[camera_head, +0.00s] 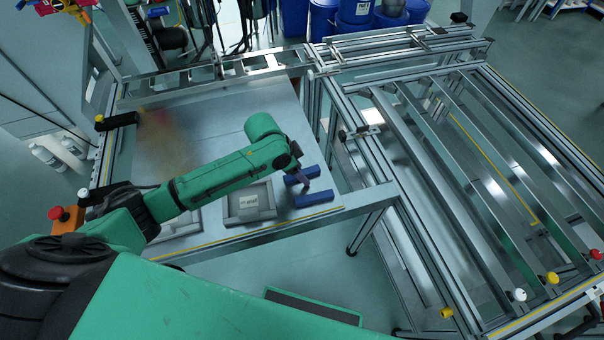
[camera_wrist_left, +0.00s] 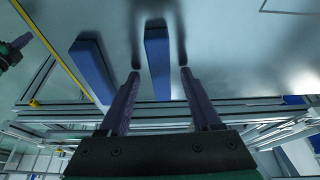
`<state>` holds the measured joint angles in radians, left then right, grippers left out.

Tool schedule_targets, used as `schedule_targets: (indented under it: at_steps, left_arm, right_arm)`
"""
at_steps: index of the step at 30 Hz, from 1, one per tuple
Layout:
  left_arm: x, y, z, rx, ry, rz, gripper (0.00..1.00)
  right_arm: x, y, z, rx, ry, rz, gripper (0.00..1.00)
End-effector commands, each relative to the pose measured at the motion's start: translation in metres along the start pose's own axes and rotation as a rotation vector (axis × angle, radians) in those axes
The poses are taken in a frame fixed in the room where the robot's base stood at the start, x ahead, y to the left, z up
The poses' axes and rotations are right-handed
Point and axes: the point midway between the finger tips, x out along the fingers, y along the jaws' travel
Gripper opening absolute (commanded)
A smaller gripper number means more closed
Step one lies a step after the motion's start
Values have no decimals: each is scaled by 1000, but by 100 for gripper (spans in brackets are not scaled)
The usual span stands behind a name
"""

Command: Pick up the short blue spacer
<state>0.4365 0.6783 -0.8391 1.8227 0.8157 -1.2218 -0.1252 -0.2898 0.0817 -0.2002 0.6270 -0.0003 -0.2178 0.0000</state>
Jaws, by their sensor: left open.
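Two blue spacer bars lie side by side on the metal table. The upper one (camera_head: 302,175) looks slightly shorter in the head view and is partly covered by my gripper; the lower one (camera_head: 313,198) is nearer the table's front edge. In the left wrist view one bar (camera_wrist_left: 157,60) lies between the fingers, and the other bar (camera_wrist_left: 92,66) is outside them to the left. My left gripper (camera_head: 304,183) is open and holds nothing. In the left wrist view its fingertips (camera_wrist_left: 160,71) stand on either side of the middle bar, with gaps on both sides.
A grey tray (camera_head: 230,217) with a white label stands left of the spacers; another tray is partly hidden behind my arm. The table's yellow-striped front edge (camera_head: 245,237) is close. A rail frame (camera_head: 440,150) stands at right. The back of the table is mostly clear.

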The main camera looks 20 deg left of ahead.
Motion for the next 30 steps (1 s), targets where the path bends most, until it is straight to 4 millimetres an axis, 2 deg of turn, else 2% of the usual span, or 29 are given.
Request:
schedule_targets:
  at_steps: [4,5,9,10,19,23,26,30]
  left_arm:
    - [0,0,0,0,1,-1,65]
    - [0,0,0,0,1,-1,61]
    - [-1,0,0,0,1,-1,8]
    - [-1,0,0,0,1,-1,0]
    - [-2,-1,-1,0,2,-1,0]
    - [-10,-1,-5,0,4,-2,0]
    - [-25,-2,-11,1,5,-3,0]
    - [-64,-2,-27,3,6,-6,0]
  right_arm:
    - [0,-1,9,1,-15,-2,0]
    - [0,-2,10,1,-17,-2,0]
    - [0,-2,13,1,-22,-3,0]
    - [0,-2,13,1,-22,-3,0]
    - [0,-2,13,1,-22,-3,0]
    - [-2,-3,13,2,-22,-4,0]
    - [-3,-4,12,2,-21,-5,0]
    - [-7,-4,11,2,-20,-5,0]
